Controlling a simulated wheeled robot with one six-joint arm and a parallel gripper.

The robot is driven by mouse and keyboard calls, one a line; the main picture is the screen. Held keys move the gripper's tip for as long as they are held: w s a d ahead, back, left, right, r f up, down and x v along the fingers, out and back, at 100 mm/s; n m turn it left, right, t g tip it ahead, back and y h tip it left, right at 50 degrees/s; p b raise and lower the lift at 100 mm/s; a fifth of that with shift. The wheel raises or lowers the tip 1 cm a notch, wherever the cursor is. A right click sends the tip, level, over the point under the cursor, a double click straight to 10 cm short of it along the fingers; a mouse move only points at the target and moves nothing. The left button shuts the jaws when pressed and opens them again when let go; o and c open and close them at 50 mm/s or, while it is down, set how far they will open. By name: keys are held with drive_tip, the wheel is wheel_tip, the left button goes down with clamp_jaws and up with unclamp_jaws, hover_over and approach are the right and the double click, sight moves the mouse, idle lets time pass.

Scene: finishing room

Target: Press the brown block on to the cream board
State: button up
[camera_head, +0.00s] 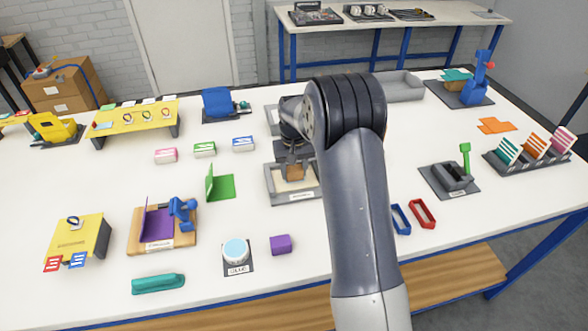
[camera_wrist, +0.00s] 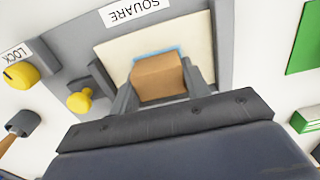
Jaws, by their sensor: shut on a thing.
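The brown block (camera_head: 295,172) is held between the fingers of my gripper (camera_head: 294,164), which is shut on it. In the wrist view the brown block (camera_wrist: 158,76) sits between the two grey fingertips (camera_wrist: 160,88), in front of the cream board (camera_wrist: 201,42). A light blue strip (camera_wrist: 152,51) shows on the board along the block's far edge. The cream board (camera_head: 283,186) lies in a grey tray with a label at its front. My arm hides the tray's right side. I cannot tell whether the block touches the board.
Yellow knobs (camera_wrist: 79,101) are beside the board in the wrist view. A green angled piece (camera_head: 221,187) stands left of the tray. A purple block (camera_head: 281,244) and a round glue pad (camera_head: 236,251) are in front. Red and blue loops (camera_head: 422,213) lie right of my arm.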

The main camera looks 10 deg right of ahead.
idle(0.6)
drive_tip(key=o, duration=1.3)
drive_tip(key=shift+r, duration=0.1)
drive_tip(key=shift+r+p, duration=2.7)
drive_tip(key=shift+r, duration=1.2)
